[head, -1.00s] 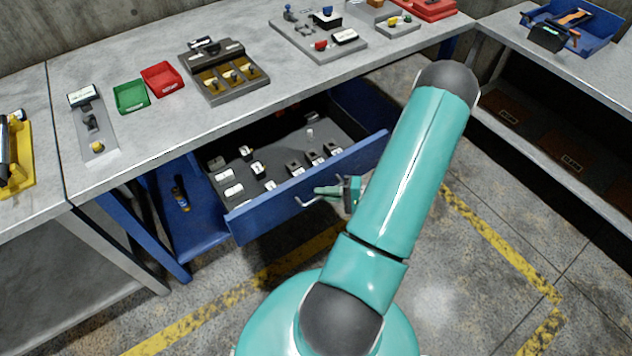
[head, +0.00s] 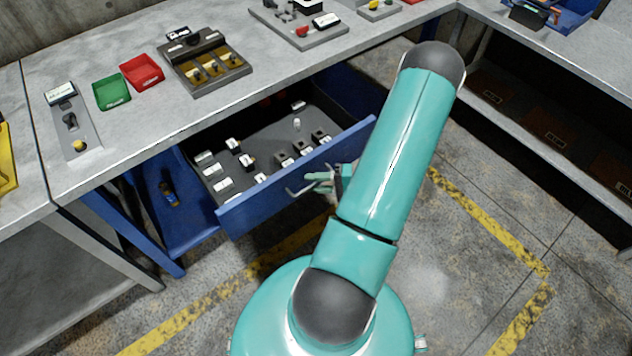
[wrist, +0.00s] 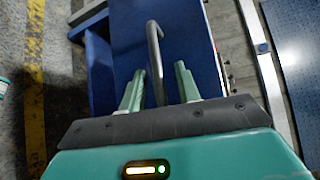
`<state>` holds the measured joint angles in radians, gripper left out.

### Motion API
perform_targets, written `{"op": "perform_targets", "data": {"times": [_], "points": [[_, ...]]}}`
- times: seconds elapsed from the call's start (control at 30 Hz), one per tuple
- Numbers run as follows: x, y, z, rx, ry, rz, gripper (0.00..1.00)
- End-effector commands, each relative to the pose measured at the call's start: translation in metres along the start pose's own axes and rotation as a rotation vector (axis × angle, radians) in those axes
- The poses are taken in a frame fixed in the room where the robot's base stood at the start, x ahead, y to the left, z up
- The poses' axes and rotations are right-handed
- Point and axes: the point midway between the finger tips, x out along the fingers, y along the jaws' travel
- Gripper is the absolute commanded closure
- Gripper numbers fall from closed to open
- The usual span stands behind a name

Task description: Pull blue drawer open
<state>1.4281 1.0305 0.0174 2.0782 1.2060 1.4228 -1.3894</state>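The blue drawer (head: 300,178) is pulled out from under the grey workbench, and its inside shows with several small dark and white parts. Its metal bar handle (head: 300,190) sticks out from the blue front. My gripper (head: 318,180) is at the handle, partly hidden behind my own arm. In the wrist view, the handle (wrist: 154,50) rises between the two teal fingers of my gripper (wrist: 158,85). The fingers stand apart, with a visible gap on the right side of the bar. The drawer front (wrist: 190,45) is just beyond the fingers.
On the bench (head: 130,150) are a green bin (head: 112,92), a red bin (head: 142,73) and grey fixtures. A lower blue shelf (head: 185,215) lies left of the drawer. Open floor with yellow lines (head: 490,225) is at the right.

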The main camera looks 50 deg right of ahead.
Motion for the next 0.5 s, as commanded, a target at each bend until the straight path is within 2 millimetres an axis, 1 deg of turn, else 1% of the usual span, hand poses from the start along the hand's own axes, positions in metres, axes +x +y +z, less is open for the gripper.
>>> {"op": "perform_targets", "data": {"times": [0.17, 0.5], "points": [[-0.022, 0.0, -0.001, 0.0, 0.005, 0.002, 0.67], [-0.096, 0.0, -0.001, -0.002, 0.005, 0.001, 0.67]]}}
